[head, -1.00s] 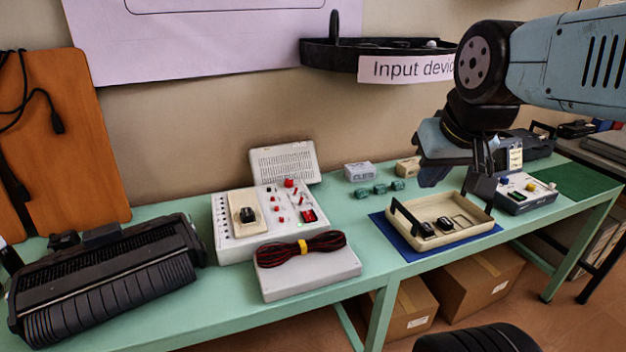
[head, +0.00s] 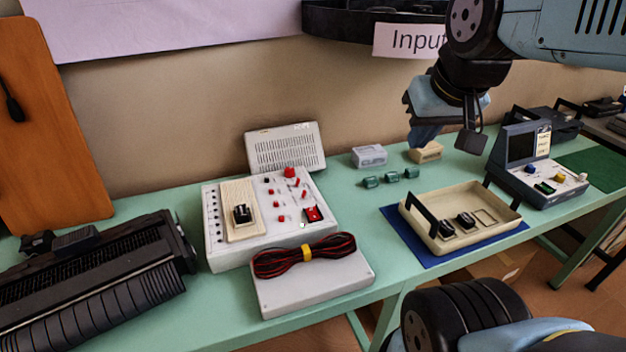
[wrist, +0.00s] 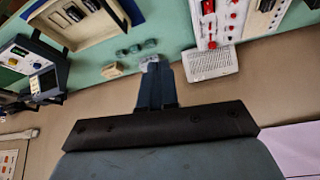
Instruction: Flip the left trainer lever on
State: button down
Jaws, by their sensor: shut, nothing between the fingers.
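The trainer is a white panel box (head: 215,262) on the green bench, left of centre in the head view. Its right half bears small red levers (head: 301,183) and a red rocker (head: 312,214); a beige plate with a black switch (head: 242,213) sits on its left half. The lever positions are too small to tell. Part of the trainer (wrist: 228,12) shows upside down in the wrist view. My gripper (head: 424,138) is shut and empty, raised above the bench's back, right of the trainer and apart from it. Its fingers (wrist: 156,85) show in the wrist view.
A grey box with a red-black cable bundle (head: 305,255) stands before the trainer, and a vented white unit (head: 285,150) behind. A beige tray (head: 490,234) and small boxes (head: 369,156) lie right. A black printer-like device (head: 100,290) fills the left. A shelf (head: 340,20) hangs above.

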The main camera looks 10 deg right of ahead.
jog(key=w+a+f+m+g+y, duration=0.4)
jog(key=w+f+m+g+y, duration=0.35)
jog(key=w+f, duration=0.55)
jog(key=m+y, duration=0.6)
jog(key=m, duration=0.2)
send_near(305, 196)
jog(key=w+d+r, duration=0.2)
jog(key=d, duration=0.2)
jog(key=shift+s+a+f+g, duration=0.15)
jog(key=shift+a+g, duration=0.05)
jog(key=shift+g, duration=0.25)
jog(key=shift+a, duration=0.1)
jog(key=x, duration=0.9)
jog(key=shift+s+a+f, duration=0.1)
jog(key=shift+a+f, duration=0.2)
jog(key=shift+f, duration=0.1)
